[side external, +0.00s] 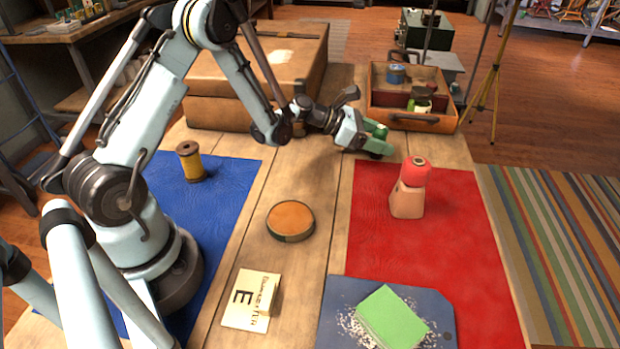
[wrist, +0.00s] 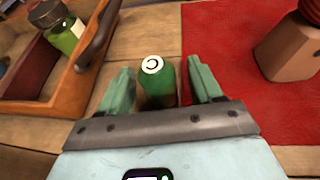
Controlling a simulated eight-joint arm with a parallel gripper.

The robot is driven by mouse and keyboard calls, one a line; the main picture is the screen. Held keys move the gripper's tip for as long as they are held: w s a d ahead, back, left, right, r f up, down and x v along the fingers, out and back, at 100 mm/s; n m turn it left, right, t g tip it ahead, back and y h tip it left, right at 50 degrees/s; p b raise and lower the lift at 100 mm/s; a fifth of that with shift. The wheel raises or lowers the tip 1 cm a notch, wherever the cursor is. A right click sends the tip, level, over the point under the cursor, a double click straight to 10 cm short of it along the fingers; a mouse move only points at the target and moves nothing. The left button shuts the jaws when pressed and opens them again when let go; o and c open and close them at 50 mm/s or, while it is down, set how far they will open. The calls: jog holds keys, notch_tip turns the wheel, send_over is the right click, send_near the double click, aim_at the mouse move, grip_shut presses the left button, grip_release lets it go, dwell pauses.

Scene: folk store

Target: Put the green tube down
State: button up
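The green tube (wrist: 158,85), with a pale round end carrying a dark mark, sits between the two fingers of my gripper in the wrist view. My gripper (wrist: 160,88) has green fingers spread apart, with a narrow gap visible on each side of the tube. In the side view my gripper (side external: 375,139) is low over the wooden table, behind the red mat and in front of the open case. The fingers partly hide the tube there, so I cannot tell exactly how it meets the table.
The open orange-brown case (side external: 411,124) holds jars, one of them green (wrist: 65,36). A red-topped wooden block (side external: 408,198) stands on the red mat (side external: 440,275). A large brown box (side external: 250,112) is behind my arm. Bare wood separates the red and blue mats.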

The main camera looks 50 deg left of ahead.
jog(key=v, duration=1.1)
jog(key=shift+w+a+f, duration=0.1)
jog(key=shift+a, duration=0.2)
jog(key=shift+s+a+r, duration=0.15)
jog(key=shift+s+r, duration=0.1)
jog(key=shift+s, duration=0.15)
jog(key=s+d+r+m+g+y, duration=0.1)
jog(key=s+d+r+m+y, duration=0.1)
jog(key=s+m, duration=0.3)
jog(key=s+d+r+m+g+y, duration=0.1)
jog(key=s+d+r+m+y, duration=0.2)
jog(key=m, duration=1.1)
jog(key=s+d+r+m+g+y, duration=0.1)
jog(key=s+d+r+m+y, duration=0.1)
jog(key=s+m, duration=0.5)
jog(key=d+m+y, duration=0.1)
jog(key=d+m, duration=0.1)
jog(key=shift+m+g, duration=0.3)
jog(key=shift+g, duration=0.1)
jog(key=shift+s+r, duration=0.1)
jog(key=shift+r, duration=0.05)
